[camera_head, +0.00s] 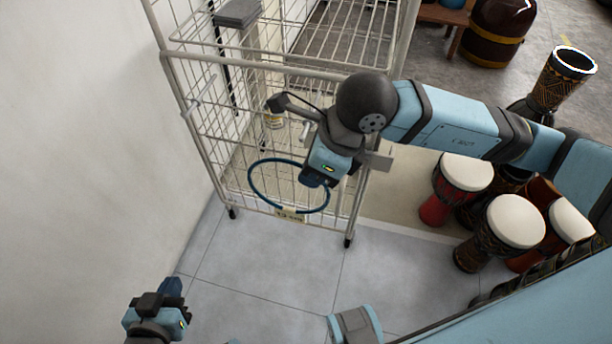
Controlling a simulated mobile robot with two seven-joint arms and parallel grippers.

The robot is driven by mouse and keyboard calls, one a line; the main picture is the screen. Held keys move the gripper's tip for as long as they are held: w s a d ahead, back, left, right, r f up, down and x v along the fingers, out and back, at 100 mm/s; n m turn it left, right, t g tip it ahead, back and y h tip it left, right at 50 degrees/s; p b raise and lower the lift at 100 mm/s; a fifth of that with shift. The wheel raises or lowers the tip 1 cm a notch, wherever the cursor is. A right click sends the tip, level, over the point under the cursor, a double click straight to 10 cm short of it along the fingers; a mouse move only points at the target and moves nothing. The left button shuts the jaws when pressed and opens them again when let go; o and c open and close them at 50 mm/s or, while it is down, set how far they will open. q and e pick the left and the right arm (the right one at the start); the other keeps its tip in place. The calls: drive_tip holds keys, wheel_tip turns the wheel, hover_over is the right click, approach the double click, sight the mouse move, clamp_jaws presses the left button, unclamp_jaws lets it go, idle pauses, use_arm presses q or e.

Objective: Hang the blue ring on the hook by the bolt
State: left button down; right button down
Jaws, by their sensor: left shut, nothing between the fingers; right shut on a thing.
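The blue ring (251,181) is a thin dark-blue hoop in front of the wire cage cart. My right gripper (316,184) is shut on the ring's right side. The ring hangs out to the left of the gripper, and part of it is hidden by the fingers. A pale peg (199,98) sticks out from the cart's left front post, and another pale peg (305,131) shows close to my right wrist. I cannot tell which peg is the hook by the bolt, and no bolt is clear. My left gripper (172,288) is shut and empty at the lower left, well below the ring.
The wire cage cart (176,66) stands against the white wall (80,120), with a small label (289,215) low on its front. Several goblet drums (514,222) stand at the right, and another drum (560,82) stands behind them. The tiled floor (270,262) before the cart is clear.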

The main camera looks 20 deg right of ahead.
drive_tip(key=shift+w+f+m+t+b, duration=0.2)
drive_tip(key=shift+f+m+t+b, duration=0.3)
drive_tip(key=shift+m, duration=0.6)
use_arm(q)
drive_tip(key=shift+w+d+r+t+h+b, duration=0.3)
drive_tip(key=shift+w+d+r+t, duration=0.1)
drive_tip(key=shift+w, duration=0.15)
drive_tip(key=shift+w+d+r+t+h+b, duration=0.2)
drive_tip(key=shift+w+d+r+t+b, duration=0.15)
drive_tip(key=shift+w, duration=0.2)
use_arm(e)
drive_tip(key=w+d+f, duration=0.2)
drive_tip(key=w+d, duration=0.3)
drive_tip(key=w, duration=0.3)
drive_tip(key=shift+w+d+f, duration=0.2)
drive_tip(key=shift+d, duration=0.2)
drive_tip(key=c, duration=1.2)
unclamp_jaws()
